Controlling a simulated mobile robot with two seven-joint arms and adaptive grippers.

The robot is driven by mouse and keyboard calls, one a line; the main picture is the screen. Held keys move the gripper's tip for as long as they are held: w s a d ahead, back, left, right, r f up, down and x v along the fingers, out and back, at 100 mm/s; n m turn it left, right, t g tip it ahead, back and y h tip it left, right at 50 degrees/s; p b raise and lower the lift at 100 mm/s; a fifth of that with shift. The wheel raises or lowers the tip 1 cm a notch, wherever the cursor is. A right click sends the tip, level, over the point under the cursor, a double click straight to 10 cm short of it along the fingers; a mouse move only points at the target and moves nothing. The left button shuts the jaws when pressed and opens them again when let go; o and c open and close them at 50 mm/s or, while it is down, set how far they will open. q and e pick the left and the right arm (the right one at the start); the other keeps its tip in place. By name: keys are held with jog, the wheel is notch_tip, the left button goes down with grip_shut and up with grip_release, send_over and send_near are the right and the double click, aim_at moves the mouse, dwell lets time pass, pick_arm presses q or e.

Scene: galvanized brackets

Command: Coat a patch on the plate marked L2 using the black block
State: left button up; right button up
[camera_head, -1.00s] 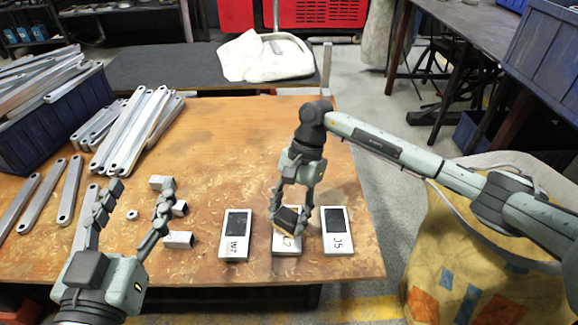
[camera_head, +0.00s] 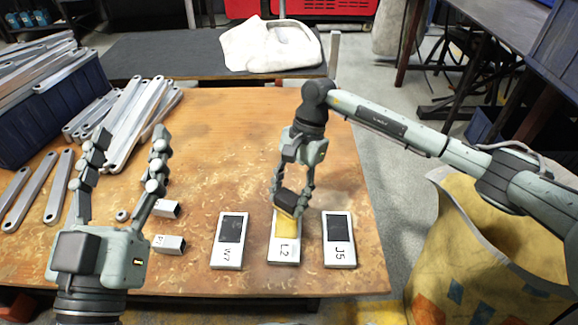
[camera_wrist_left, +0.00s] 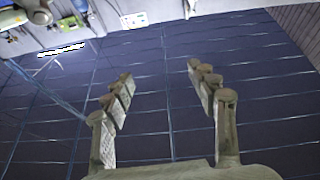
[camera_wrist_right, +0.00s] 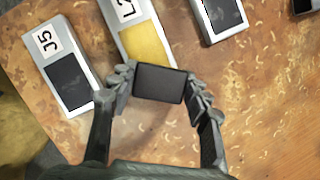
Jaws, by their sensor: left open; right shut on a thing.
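My right gripper (camera_head: 290,199) is shut on the black block (camera_head: 291,204), low over the far end of the plate marked L2 (camera_head: 284,252). Whether the block touches the plate is hard to tell. The plate carries a yellow patch (camera_head: 287,226), partly hidden by the block at its far edge. In the right wrist view the block (camera_wrist_right: 160,84) sits between the fingertips, just beyond the yellow patch (camera_wrist_right: 147,45). My left gripper (camera_head: 131,140) is open and empty at the left of the table; its fingers frame no object in the left wrist view (camera_wrist_left: 160,90).
The plate marked W7 (camera_head: 227,256) lies left of L2 and the plate marked J5 (camera_head: 339,255) right; both have dark patches. Small metal tubes (camera_head: 169,244) lie near my left gripper. Metal bars (camera_head: 135,120) and a blue crate (camera_head: 40,120) fill the table's left. The middle is clear.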

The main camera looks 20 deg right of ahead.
jog(key=shift+r, duration=0.7)
jog(key=shift+s+r, duration=0.15)
jog(key=shift+r, duration=0.2)
jog(key=shift+a+r+p, duration=0.1)
jog(key=shift+r+p, duration=0.35)
jog(key=shift+r, duration=0.1)
jog(key=shift+r+p, duration=0.3)
jog(key=shift+r, duration=0.35)
jog(key=shift+r+p, duration=0.45)
jog(key=shift+r, duration=0.5)
pick_arm(q)
jog(key=a+f+g+y, duration=0.2)
jog(key=f+g, duration=0.1)
jog(key=f, duration=0.4)
jog(key=a+f+g+y, duration=0.3)
jog(key=f+g, duration=0.1)
jog(key=f, duration=0.3)
jog(key=shift+a+p, duration=0.3)
jog(key=shift+a, duration=0.05)
pick_arm(e)
jog(key=shift+r, duration=0.85)
pick_arm(q)
jog(key=shift+s, duration=0.1)
